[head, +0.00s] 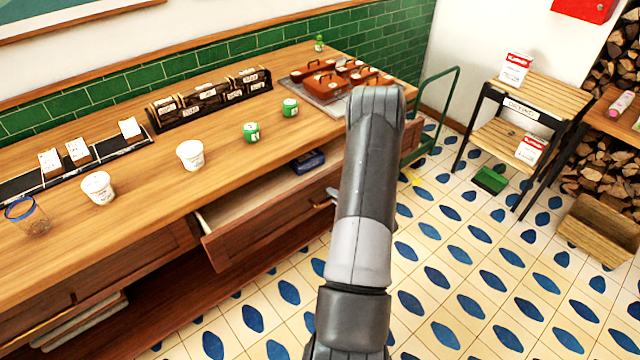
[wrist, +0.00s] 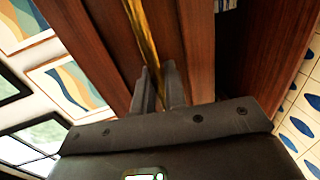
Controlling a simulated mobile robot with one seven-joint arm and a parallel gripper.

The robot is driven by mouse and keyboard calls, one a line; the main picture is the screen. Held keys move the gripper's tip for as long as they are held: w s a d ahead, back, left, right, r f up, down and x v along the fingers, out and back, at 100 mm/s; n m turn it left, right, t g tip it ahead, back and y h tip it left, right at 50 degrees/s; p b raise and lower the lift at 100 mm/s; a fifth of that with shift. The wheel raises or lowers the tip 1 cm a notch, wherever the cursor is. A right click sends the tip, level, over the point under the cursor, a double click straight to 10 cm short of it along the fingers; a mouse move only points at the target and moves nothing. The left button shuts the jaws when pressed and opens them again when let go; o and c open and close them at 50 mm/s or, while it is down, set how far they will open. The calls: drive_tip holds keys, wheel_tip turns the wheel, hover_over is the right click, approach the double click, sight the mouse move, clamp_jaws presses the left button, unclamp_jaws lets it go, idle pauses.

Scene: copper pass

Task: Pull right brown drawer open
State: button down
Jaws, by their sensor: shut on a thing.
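The right brown drawer (head: 262,232) under the long wooden counter is pulled out, with its pale inside showing. A dark blue box (head: 307,162) lies in it near the right end. In the wrist view, the brown wooden front (wrist: 100,40) carries a long brass handle (wrist: 143,30). My gripper (wrist: 160,78) is shut on this handle, with its fingers close on either side of it. In the head view my arm hides most of the gripper and the drawer's right end.
A green cart frame (head: 456,95) is behind my arm. A shelf stand (head: 545,95) is at right.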

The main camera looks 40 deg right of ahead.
drive_tip(key=f+v, duration=0.2)
drive_tip(key=v, duration=1.1)
drive_tip(key=s+f+v, duration=0.1)
drive_tip(key=f+v, duration=0.2)
drive_tip(key=v, duration=1.1)
drive_tip(key=shift+s+f, duration=0.3)
drive_tip(key=c, duration=1.8)
unclamp_jaws()
drive_tip(key=shift+c, duration=0.2)
drive_tip(key=v, duration=1)
drive_tip(key=shift+s, duration=0.4)
drive_tip(key=shift+w+d, duration=0.1)
